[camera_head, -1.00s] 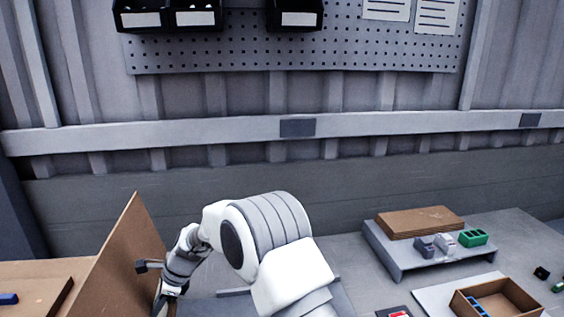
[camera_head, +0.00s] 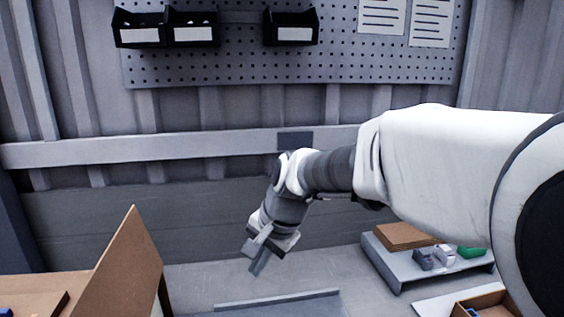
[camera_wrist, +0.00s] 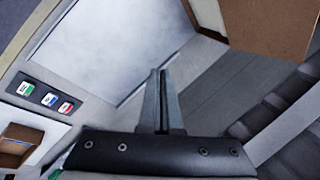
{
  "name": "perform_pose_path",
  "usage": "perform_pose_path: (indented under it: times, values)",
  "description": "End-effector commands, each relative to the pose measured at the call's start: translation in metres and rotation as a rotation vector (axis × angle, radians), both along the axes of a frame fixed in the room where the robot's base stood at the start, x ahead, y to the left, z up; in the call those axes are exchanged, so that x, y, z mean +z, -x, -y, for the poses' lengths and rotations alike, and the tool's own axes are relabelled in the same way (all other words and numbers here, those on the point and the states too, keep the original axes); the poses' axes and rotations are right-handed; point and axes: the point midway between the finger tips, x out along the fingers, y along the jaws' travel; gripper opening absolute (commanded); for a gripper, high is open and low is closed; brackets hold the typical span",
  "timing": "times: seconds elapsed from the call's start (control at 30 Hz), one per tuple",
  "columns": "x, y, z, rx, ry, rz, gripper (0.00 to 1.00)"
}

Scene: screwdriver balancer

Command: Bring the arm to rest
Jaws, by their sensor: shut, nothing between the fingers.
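My gripper (camera_head: 257,267) hangs at the end of my white arm, tilted down above the bench near the middle of the head view. In the wrist view my gripper (camera_wrist: 158,98) shows its two fingers pressed together, with nothing between them. It is clear of the objects around it. My arm reaches in from the right edge and hides part of the right side of the bench.
A brown upright panel (camera_head: 128,268) stands at the left. A grey low shelf (camera_head: 399,277) at the right bears a brown board (camera_head: 400,236) and small blocks. A wooden box (camera_wrist: 18,148) and coloured labels (camera_wrist: 50,98) lie beside a pale grey mat (camera_wrist: 110,45).

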Motion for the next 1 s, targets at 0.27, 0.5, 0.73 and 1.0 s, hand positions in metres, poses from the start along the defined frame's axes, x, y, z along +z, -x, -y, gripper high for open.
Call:
perform_pose_path:
  times: [0.27,0.5,0.73,1.0]
  values:
    - [0.03,0.051,0.07,0.135,0.135,0.133,0.0]
    - [0.038,0.1,0.12,0.25,0.265,0.219,0.0]
    - [0.036,0.147,0.16,0.355,0.396,0.281,0.0]
    - [0.026,0.181,0.184,0.436,0.496,0.309,0.0]
